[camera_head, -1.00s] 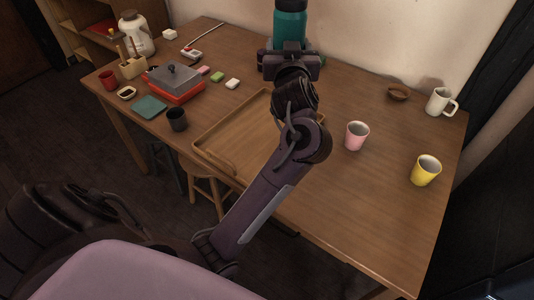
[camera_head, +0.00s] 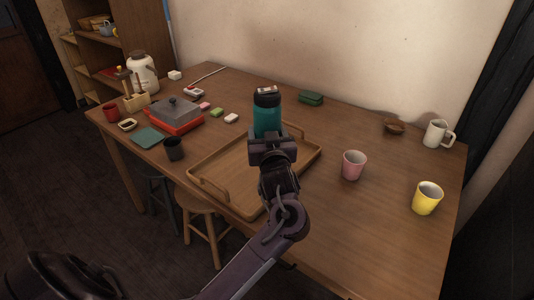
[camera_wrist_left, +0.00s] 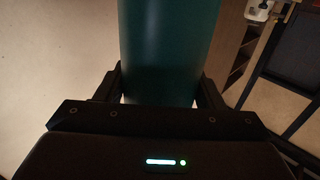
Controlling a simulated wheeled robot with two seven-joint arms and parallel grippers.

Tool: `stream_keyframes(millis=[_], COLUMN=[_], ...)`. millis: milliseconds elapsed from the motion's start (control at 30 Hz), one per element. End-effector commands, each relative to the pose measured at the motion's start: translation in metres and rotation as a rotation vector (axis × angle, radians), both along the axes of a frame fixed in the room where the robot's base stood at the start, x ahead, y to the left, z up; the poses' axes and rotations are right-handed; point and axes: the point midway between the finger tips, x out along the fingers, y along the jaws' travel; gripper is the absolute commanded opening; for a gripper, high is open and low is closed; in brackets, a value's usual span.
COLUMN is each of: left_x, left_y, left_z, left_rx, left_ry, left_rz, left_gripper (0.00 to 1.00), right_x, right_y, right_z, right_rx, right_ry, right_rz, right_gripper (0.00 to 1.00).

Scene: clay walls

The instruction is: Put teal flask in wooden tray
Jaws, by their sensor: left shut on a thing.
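The teal flask (camera_head: 267,116), with a dark lid, is upright in the grip of my left gripper (camera_head: 269,138). In the left wrist view the flask (camera_wrist_left: 168,45) fills the space between the two fingers (camera_wrist_left: 160,88). The wooden tray (camera_head: 215,165), with raised rims and a handle at each end, lies on the table. The flask appears over the far part of the tray in the head view. Its base is hidden behind my gripper, so I cannot tell whether it touches the tray. My right gripper is not in view.
A pink cup (camera_head: 353,165), yellow cup (camera_head: 426,198), white mug (camera_head: 437,133) and brown bowl (camera_head: 394,127) stand right of the tray. A dark cup (camera_head: 174,149) and red grill pan (camera_head: 176,115) are left. A green box (camera_head: 311,98) lies behind.

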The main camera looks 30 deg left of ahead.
Motion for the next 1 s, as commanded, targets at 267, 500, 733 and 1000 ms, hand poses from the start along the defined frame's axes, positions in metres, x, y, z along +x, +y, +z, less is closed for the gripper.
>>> stream_keyframes(millis=[267,500,733,1000], left_x=[0.000,0.000,0.000,0.000], left_y=[0.000,0.000,0.000,0.000], left_z=[-0.026,-0.056,-0.057,-0.061], left_rx=[0.002,0.001,0.001,-0.001], left_ry=[-0.002,-0.004,-0.006,-0.002], left_rz=[0.000,0.000,0.000,0.000], left_gripper=[0.25,0.25,0.25,0.74], right_x=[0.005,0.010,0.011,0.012], right_y=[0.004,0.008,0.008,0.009], right_z=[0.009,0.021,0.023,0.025], right_rx=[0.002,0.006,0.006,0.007], right_ry=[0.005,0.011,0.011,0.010], right_rz=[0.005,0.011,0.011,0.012], right_gripper=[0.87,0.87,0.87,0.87])
